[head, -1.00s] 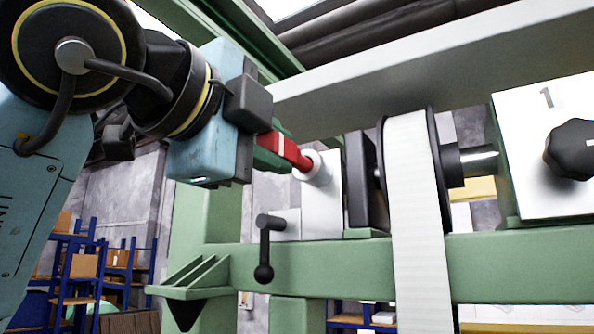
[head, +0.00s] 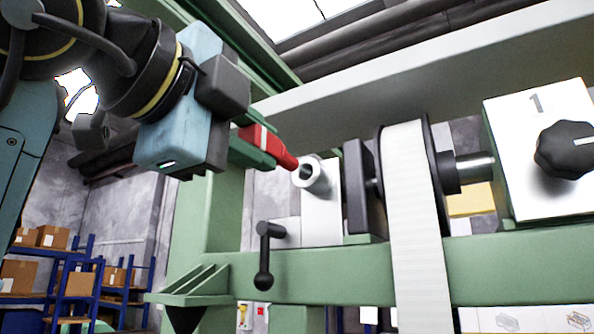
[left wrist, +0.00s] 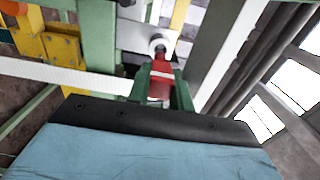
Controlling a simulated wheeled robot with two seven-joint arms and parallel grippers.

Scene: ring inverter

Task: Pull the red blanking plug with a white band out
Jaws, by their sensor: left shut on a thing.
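The red blanking plug with a white band (head: 278,151) is in the green fingers of my left gripper (head: 256,146), which is shut on it. The plug's narrow end points right and down toward the round socket (head: 312,174) on the white block. In the head view the socket's dark bore shows, and the plug's tip is just outside its mouth. In the left wrist view the plug (left wrist: 161,80) sits between both fingers (left wrist: 160,92), with the socket (left wrist: 159,44) just beyond its tip. My right gripper is not in view.
A black lever (head: 264,255) hangs below the socket. A white belt on a reel (head: 413,190) stands to the right, then a white box marked 1 with a black knob (head: 566,149). Green beams (head: 345,276) frame the machine. Blue shelves with boxes are far behind at left.

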